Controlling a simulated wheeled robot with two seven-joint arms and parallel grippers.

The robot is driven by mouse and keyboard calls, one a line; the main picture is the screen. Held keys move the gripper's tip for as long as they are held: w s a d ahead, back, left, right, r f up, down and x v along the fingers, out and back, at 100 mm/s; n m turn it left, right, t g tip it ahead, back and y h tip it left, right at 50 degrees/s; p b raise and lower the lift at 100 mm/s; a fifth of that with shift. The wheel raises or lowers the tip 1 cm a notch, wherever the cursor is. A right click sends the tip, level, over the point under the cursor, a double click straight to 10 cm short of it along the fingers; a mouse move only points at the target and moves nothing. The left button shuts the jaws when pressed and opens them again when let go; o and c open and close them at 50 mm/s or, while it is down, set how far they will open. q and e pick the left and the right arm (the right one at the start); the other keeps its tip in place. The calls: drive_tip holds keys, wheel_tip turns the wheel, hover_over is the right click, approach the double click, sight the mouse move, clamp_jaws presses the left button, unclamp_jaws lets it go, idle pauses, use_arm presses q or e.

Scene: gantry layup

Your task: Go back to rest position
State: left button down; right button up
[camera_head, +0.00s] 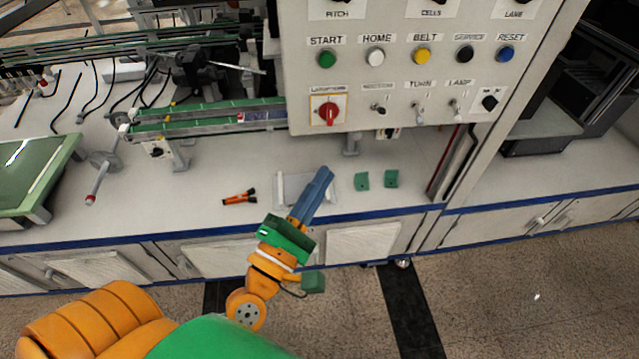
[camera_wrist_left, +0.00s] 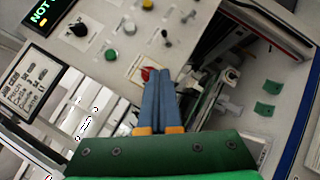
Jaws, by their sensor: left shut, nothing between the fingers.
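My left gripper (camera_head: 316,190) reaches in from the lower left in the head view, with its blue fingers over the front part of the white bench. In the left wrist view its fingers (camera_wrist_left: 162,75) lie together, shut and empty. They point toward the control panel (camera_wrist_left: 125,45) and overlap the red switch in that picture. In the head view the fingertips appear below the panel (camera_head: 420,75), apart from its buttons and switches. My right gripper is in neither view.
The bench (camera_head: 230,165) has a blue front edge. An orange-and-black tool (camera_head: 240,197) and two small green brackets (camera_head: 391,178) lie on it. A green-railed conveyor (camera_head: 210,118) stands behind. A green-topped unit (camera_head: 30,172) stands at left. The floor (camera_head: 520,265) in front is clear.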

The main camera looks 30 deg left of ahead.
use_arm(q)
drive_tip(key=shift+w+d, duration=0.1)
drive_tip(key=shift+w, duration=0.1)
drive_tip(key=s+f+m+g, duration=0.2)
drive_tip(key=f+m+g, duration=0.25)
drive_tip(key=f, duration=0.75)
drive_tip(key=s+d+f+m+g, duration=0.1)
drive_tip(key=s+f+m+g, duration=0.15)
drive_tip(key=f+m, duration=0.65)
drive_tip(key=s+f+m+g, duration=0.2)
drive_tip(key=f+g, duration=0.2)
drive_tip(key=f, duration=1)
drive_tip(key=s+a+f+m+g, duration=0.2)
drive_tip(key=s+f+m+g, duration=0.2)
drive_tip(key=s+f, duration=0.3)
drive_tip(key=s+a+f+m+g+y, duration=0.1)
drive_tip(key=s+f+m+g, duration=0.4)
drive_tip(key=s, duration=0.9)
wheel_tip(320, 180, down, 3)
drive_tip(key=shift+s+a+r+m, duration=0.2)
drive_tip(key=shift+s+a+m, duration=0.1)
drive_tip(key=shift+a+m, duration=0.45)
